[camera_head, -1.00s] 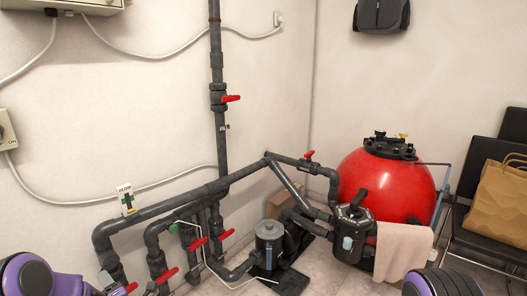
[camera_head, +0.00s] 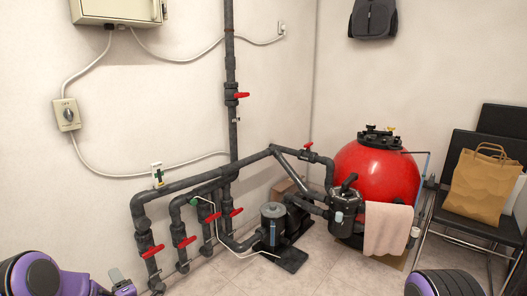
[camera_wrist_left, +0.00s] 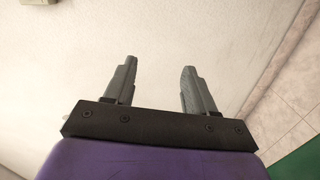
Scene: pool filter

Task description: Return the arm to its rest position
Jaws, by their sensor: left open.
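My left arm, purple and black, comes in at the lower left of the head view.
Grey pipes (camera_head: 205,183) with red valve handles run along the wall. A red filter tank (camera_head: 375,170), a pump (camera_head: 272,226) and a pink towel (camera_head: 388,228) stand right of them. A dial switch (camera_head: 67,114) is on the left wall. A paper bag (camera_head: 481,186) rests on a black chair (camera_head: 463,222).

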